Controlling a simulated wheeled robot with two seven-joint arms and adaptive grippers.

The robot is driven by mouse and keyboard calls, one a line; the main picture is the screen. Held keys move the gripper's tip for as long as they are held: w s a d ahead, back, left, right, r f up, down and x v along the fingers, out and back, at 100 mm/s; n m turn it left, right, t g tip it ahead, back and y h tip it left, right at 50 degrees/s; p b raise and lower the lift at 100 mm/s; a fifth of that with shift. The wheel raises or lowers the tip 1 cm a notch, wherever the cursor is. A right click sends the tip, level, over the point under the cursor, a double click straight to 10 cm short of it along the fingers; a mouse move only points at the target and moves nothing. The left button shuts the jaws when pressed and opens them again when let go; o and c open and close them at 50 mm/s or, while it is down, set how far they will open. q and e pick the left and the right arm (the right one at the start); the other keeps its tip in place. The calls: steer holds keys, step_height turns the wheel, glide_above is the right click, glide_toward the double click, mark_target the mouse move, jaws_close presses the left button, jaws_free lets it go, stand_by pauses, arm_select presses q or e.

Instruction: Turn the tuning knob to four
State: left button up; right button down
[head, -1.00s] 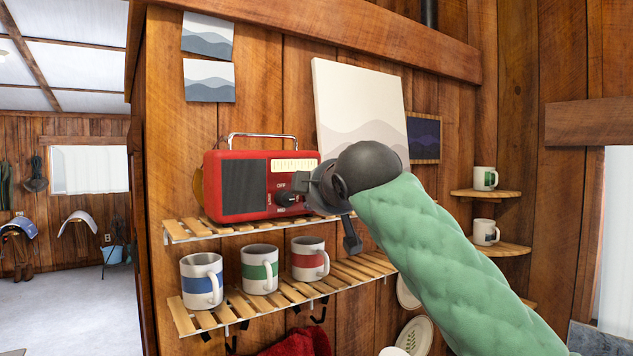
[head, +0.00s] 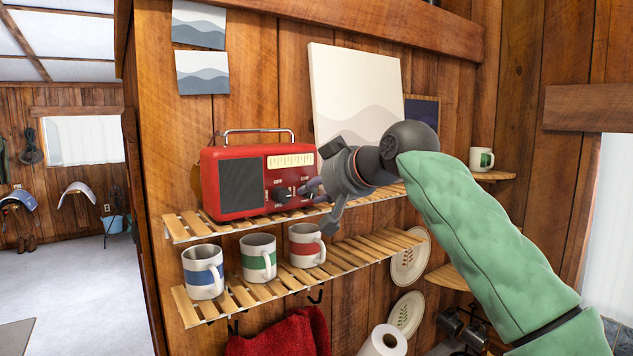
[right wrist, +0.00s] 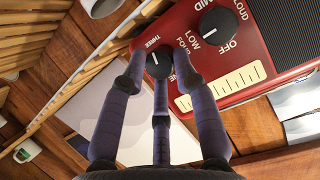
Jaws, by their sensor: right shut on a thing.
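The red radio (head: 258,178) stands on the upper slatted shelf, with a dark speaker grille at left and a cream dial at top right. Its lower front carries a dark volume knob (head: 282,195), which also shows in the right wrist view (right wrist: 217,22) beside OFF, LOW, MID and LOUD. The tuning knob (right wrist: 158,64) sits between labels THREE and FOUR, with a short white mark that looks turned toward THREE. My right gripper (head: 313,188) is shut on the tuning knob, its purple fingers (right wrist: 157,75) around it. My left gripper is not in view.
Several mugs, including a green-striped mug (head: 259,256), stand on the lower shelf (head: 345,254) below the radio. A pale canvas (head: 355,95) leans behind my right gripper. A red cloth (head: 280,335) and a paper roll (head: 383,341) are lower down.

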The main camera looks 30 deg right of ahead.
steer(key=shift+w+d+f+m+y+p, duration=0.1)
steer(key=shift+f+m+y+p, duration=0.05)
steer(key=shift+m+y, duration=0.4)
steer(key=shift+d+f+m+y+p, duration=0.15)
steer(key=shift+m+y, duration=0.2)
steer(key=shift+m, duration=0.3)
steer(key=m+y, duration=0.2)
steer(key=m, duration=0.1)
steer(key=m+y+b, duration=0.1)
steer(key=m, duration=0.1)
steer(key=m+t+y+b, duration=0.1)
steer(key=shift+d+f+m, duration=0.15)
steer(key=shift+f+m, duration=0.05)
steer(key=shift+m, duration=0.2)
steer(key=shift+m+y+b, duration=0.35)
steer(key=shift+m+y, duration=0.05)
steer(key=shift+m, duration=0.2)
steer(key=shift+r+t, duration=0.1)
steer(key=shift+t, duration=0.2)
steer(key=c, duration=1.3)
jaws_free()
steer(key=shift+o, duration=0.2)
